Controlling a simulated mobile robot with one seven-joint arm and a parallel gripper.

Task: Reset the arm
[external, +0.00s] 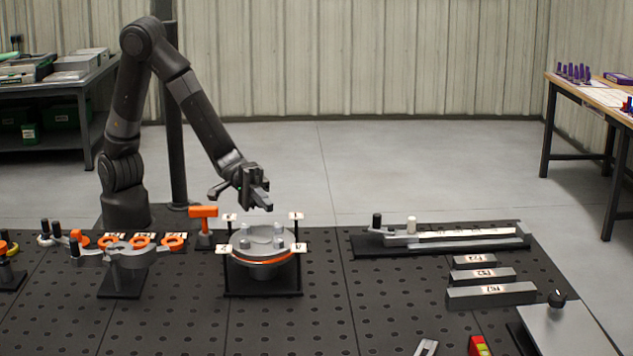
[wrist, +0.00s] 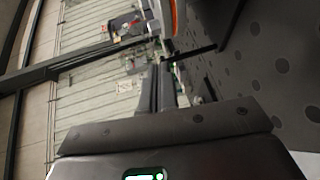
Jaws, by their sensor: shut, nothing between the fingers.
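My gripper (external: 262,203) hangs at the end of my bent arm, above the round grey fixture (external: 262,240) with an orange ring and numbered tags. There is a gap between the fingertips and the fixture's top. The fingers are shut with nothing between them. In the wrist view my gripper's fingers (wrist: 165,88) show close together near the middle, and part of the orange ring (wrist: 178,15) shows at the top edge.
An orange-topped stand (external: 203,213) is just left of the fixture. A long rail fixture (external: 440,240) and grey blocks (external: 490,292) are on the right.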

